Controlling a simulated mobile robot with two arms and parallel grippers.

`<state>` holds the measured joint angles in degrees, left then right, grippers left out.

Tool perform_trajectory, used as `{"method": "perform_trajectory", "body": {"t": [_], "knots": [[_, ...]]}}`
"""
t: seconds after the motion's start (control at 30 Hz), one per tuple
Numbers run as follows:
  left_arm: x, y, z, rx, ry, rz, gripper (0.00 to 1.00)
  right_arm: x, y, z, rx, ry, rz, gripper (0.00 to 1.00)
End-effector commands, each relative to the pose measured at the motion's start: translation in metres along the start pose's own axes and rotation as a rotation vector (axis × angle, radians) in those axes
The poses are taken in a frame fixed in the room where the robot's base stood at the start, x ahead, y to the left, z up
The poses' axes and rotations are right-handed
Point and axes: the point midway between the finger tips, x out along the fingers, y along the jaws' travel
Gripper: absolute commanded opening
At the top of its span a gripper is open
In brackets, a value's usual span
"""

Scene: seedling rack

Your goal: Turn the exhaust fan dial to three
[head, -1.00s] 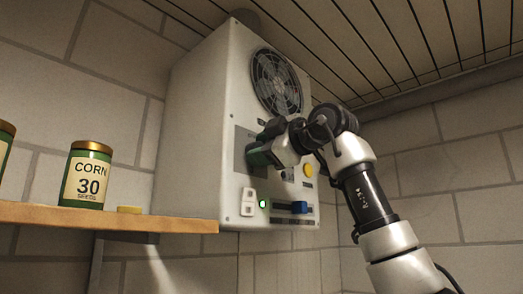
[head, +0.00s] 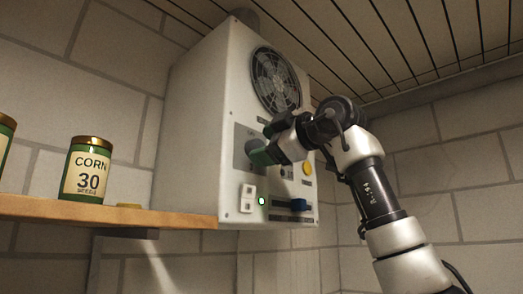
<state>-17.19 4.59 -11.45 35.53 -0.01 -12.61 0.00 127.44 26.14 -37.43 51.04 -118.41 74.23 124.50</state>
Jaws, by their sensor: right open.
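The white fan box (head: 205,120) hangs on the wall, with a round dark fan grille (head: 275,80) high on its front. A grey dial plate (head: 243,134) with small markings lies below the grille. A rounded grey shape (head: 253,146) on it looks like the dial, partly hidden by my right gripper, so its setting cannot be read. My left gripper is not in view.

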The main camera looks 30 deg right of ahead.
Motion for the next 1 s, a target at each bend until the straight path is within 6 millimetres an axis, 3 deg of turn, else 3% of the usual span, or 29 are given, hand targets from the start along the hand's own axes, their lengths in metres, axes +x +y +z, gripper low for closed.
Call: {"method": "perform_trajectory", "body": {"t": [0.1,0.4,0.6,1.0], "knots": [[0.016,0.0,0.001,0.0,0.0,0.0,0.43,-0.026,-0.003,0.003,0.0,0.001,0.005,0.68],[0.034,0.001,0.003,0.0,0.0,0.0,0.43,-0.079,-0.002,0.002,0.001,-0.001,0.001,0.68],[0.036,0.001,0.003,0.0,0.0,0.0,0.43,-0.09,-0.001,0.002,0.001,-0.002,-0.001,0.68],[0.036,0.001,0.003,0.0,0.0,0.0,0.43,-0.091,0.0,0.002,0.001,-0.001,-0.001,0.68]]}}
